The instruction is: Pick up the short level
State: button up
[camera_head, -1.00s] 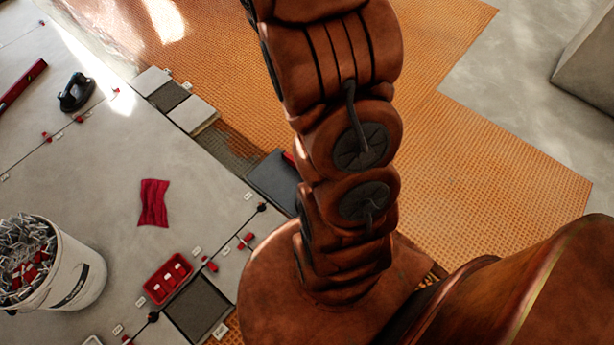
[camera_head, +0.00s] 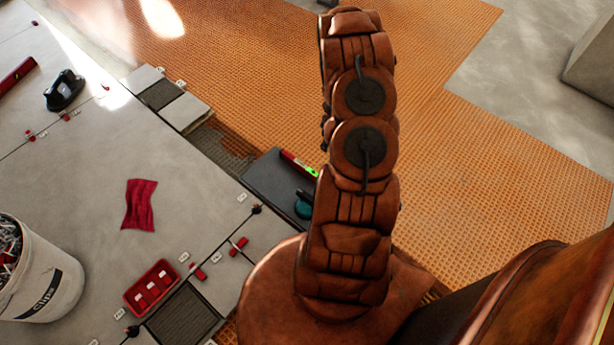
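A short red level with a bright green vial (camera_head: 298,163) lies at the edge of a dark grey tray or slab (camera_head: 268,178), just left of my arm. Its right end comes close to my arm's edge in this view, and I cannot tell if a bit is hidden. My arm rises through the middle of the picture. My gripper is not visible, so I cannot see how it stands to the level.
A teal round item (camera_head: 303,208) sits beside the level. A longer red bar (camera_head: 16,76), a black suction handle (camera_head: 64,91), a red cloth (camera_head: 139,205), a red tray (camera_head: 152,288) and a white clip bucket (camera_head: 40,280) are on the tiles. Orange matting (camera_head: 450,170) lies open to the right.

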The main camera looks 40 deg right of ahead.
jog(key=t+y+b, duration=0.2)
jog(key=b, duration=0.2)
send_near(307, 171)
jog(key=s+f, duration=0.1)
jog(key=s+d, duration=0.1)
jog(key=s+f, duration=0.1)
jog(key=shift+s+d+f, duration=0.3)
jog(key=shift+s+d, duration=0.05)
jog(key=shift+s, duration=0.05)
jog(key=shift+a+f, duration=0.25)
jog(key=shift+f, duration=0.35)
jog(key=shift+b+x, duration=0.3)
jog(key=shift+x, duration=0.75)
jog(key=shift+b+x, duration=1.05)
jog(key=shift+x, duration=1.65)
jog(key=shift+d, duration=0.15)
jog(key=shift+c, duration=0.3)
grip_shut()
